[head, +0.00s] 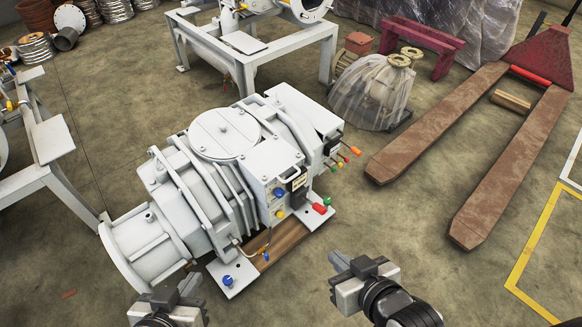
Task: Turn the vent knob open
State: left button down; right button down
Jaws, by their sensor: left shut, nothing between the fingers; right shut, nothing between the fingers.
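A white screw vacuum pump (225,165) stands on the floor in the middle of the head view. Its front panel carries a blue knob (278,192) and a yellow knob (280,215). A red handle (320,208) and a green knob (327,201) stick out to their right. Another blue knob (227,280) sits low on the base plate. I cannot tell which one is the vent knob. My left gripper (181,284) is shut and empty, below the pump's left end. My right gripper (338,262) is shut and empty, in front of and right of the panel, apart from the knobs.
Several small coloured levers (345,160) stick out at the pump's right end. A rusty pallet jack (500,130) stands at the right. A wrapped machine (375,90) and a white frame (270,50) are behind.

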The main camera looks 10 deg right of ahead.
aim_at(280, 215)
jog(key=u, duration=1.95)
jog(key=k, duration=0.65)
jog(key=z, duration=1.9)
